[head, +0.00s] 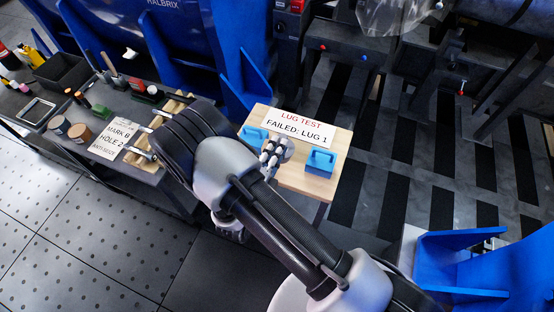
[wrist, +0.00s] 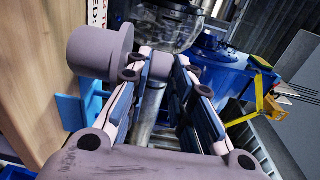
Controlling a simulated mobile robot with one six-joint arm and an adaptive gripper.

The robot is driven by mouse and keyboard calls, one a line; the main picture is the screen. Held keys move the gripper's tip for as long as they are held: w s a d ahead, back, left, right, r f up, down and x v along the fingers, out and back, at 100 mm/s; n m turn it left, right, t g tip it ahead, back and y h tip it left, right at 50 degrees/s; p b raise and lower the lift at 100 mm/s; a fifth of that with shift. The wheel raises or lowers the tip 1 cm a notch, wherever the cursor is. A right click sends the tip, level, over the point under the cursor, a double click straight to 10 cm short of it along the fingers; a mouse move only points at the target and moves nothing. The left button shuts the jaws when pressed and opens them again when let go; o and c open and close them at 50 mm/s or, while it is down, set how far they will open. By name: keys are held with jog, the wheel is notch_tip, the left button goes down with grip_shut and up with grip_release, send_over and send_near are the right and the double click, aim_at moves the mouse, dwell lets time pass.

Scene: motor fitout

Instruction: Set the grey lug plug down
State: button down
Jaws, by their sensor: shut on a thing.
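The grey lug plug (wrist: 98,52) is a stubby cylinder with a wider round end, lying sideways in the wrist view. My gripper (wrist: 168,68) is shut on it; its narrower end passes behind the left finger into the gap between the fingers. In the head view my gripper (head: 272,150) is over the wooden board (head: 313,187), partly hidden by my arm. The board bears a sign (head: 298,124) reading "LUG TEST FAILED: LUG 1" and two blue holders, one at left (head: 254,136) and one at right (head: 320,161). I cannot tell whether the plug touches the board.
A dark bench (head: 150,174) at left carries a black bin (head: 64,72), a "MARK B HOLE 2" card (head: 115,138), round pots and small tools. Blue machinery (head: 180,40) stands behind. The board's front right part is bare.

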jog(key=shift+f+b, duration=0.8)
jog(key=shift+f, duration=1.35)
jog(key=shift+f, duration=0.25)
jog(key=c, duration=1.4)
grip_release()
jog(key=shift+r, duration=0.1)
